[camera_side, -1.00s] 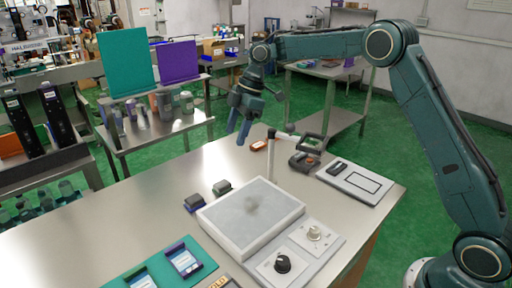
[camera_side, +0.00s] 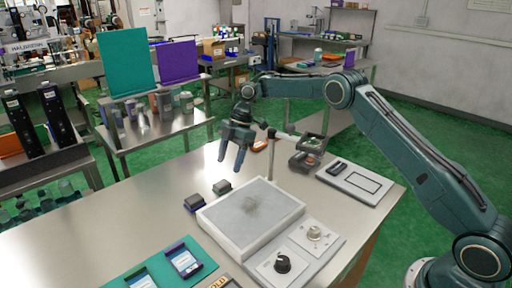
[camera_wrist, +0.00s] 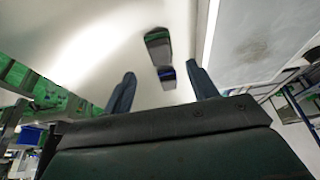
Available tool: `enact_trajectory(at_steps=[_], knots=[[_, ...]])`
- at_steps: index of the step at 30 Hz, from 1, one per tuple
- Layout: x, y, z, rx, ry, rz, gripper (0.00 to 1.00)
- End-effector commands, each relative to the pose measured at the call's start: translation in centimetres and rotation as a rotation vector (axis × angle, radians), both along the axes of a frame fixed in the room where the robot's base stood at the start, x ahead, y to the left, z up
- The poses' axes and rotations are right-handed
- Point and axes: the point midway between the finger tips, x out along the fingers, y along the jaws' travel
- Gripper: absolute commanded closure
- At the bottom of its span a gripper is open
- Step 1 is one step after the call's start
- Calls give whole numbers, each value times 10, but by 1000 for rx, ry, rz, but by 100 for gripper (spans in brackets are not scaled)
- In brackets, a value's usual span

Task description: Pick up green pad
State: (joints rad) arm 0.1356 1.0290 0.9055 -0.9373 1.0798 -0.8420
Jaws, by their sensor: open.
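The green pad (camera_side: 222,187) is a small dark block with a green edge, lying on the steel table left of the grey-topped box. It also shows in the wrist view (camera_wrist: 158,43), upper middle, with its green edge visible. A similar pad with a blue edge (camera_side: 194,203) lies close beside it and also shows in the wrist view (camera_wrist: 167,76). My gripper (camera_side: 230,164) is open and empty, its fingers pointing down above the table, behind and above the green pad in the side view. In the wrist view both pads appear between the fingers, apart from them.
The white box with a grey top (camera_side: 250,212) stands right beside the pads. A knob panel (camera_side: 300,250) is at its right front. A post with a dark frame (camera_side: 312,143) stands behind it. The table's left is bare.

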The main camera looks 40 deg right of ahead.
Motion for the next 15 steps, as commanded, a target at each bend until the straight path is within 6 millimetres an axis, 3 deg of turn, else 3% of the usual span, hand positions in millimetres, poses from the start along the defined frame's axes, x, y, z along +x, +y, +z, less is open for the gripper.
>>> enact_trajectory(at_steps=[6,15], knots=[[0,6,-14,0,1,-1,42],[0,8,-18,-1,0,0,42]])
